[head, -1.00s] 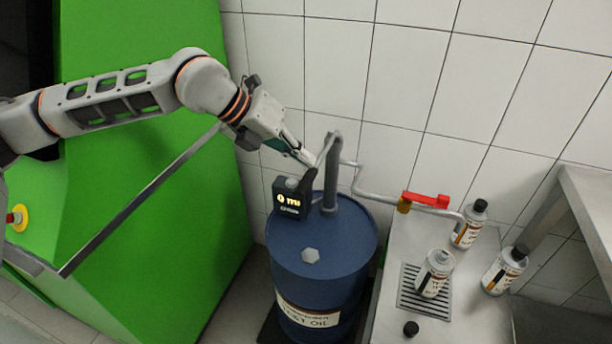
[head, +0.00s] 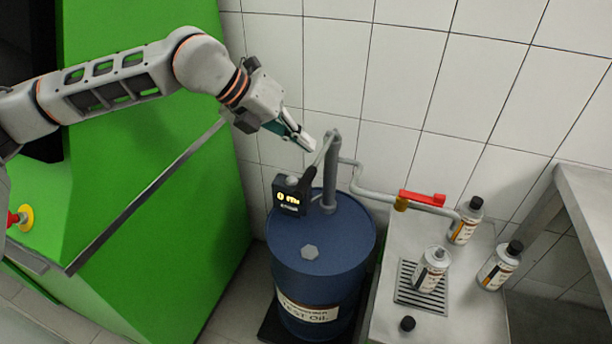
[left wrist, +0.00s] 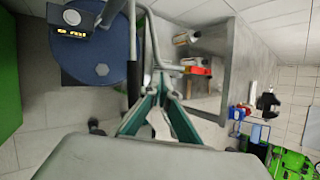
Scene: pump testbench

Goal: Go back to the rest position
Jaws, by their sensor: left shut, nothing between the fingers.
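My left gripper (head: 306,143) is shut and empty. It hangs in the air just above and left of the pump's grey upright pipe (head: 331,165), on the wall side of the blue drum. In the left wrist view its closed fingertips (left wrist: 163,78) show in the middle, with the pipe close to their left. The blue oil drum (head: 318,250) stands below, with a black display box (head: 287,196) on its top; both also show at upper left in the left wrist view. My right gripper is not in view.
A green machine (head: 160,220) with a metal edge stands left, under my left arm. A steel bench (head: 385,325) at right holds several bottles, a drain grate and a black cap (head: 407,324). A red valve handle (head: 422,198) sits on the outlet pipe.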

